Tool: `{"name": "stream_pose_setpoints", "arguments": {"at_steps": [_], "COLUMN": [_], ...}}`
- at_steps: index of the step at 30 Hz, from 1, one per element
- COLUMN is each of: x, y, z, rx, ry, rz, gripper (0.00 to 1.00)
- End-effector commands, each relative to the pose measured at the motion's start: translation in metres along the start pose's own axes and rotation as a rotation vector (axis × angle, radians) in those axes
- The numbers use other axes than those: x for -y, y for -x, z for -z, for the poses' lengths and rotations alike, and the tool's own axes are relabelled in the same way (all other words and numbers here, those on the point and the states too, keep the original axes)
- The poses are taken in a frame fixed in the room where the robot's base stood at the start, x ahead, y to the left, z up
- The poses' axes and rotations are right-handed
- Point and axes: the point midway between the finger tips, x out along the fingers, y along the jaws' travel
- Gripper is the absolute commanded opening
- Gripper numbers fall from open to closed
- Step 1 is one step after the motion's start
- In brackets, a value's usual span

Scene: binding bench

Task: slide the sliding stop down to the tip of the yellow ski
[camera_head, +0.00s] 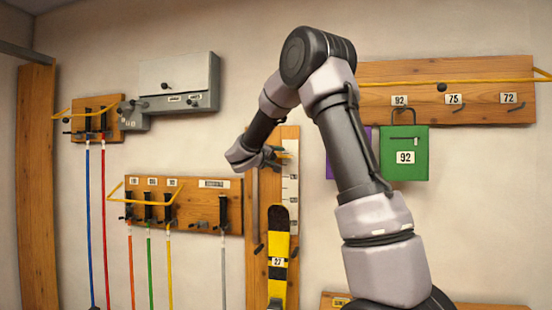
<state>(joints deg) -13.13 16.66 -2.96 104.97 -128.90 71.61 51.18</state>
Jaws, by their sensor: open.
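The yellow ski (277,265), with a black upper part and a label reading 27, stands upright against a wooden wall board (260,215). A white marked scale (291,190) runs up the board to the right, above and beside the ski tip. My gripper (277,156) is at the upper part of the board, well above the tip. It is open. The sliding stop appears to be the small yellowish piece (289,155) at the gripper's fingers, level with the top of the scale. The gripper partly hides it, and I cannot tell whether they touch.
Left of the ski, a rack board (200,188) holds several coloured poles. A grey wall box (180,80) hangs above it. At right, a green bag (405,155) labelled 92 hangs below a hook board (380,72). Bare wall lies between the boards.

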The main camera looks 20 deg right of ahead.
Motion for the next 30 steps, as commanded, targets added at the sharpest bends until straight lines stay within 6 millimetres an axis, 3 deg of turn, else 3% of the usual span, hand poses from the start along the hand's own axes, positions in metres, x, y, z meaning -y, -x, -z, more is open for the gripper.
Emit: {"name": "stream_pose_setpoints", "arguments": {"at_steps": [9, 11, 15, 30], "x": [-0.0004, -0.0004, -0.0003, -0.0001], "y": [-0.0035, -0.0034, -0.0032, -0.003], "z": [-0.0001, -0.0001, -0.0001, -0.0002], "rx": [0.0, 0.0, 0.0, 0.0], "ry": [0.0, 0.0, 0.0, 0.0], "rz": [-0.001, 0.0, 0.0, 0.0], "gripper": [0.69, 0.5, 0.0, 0.0]}}
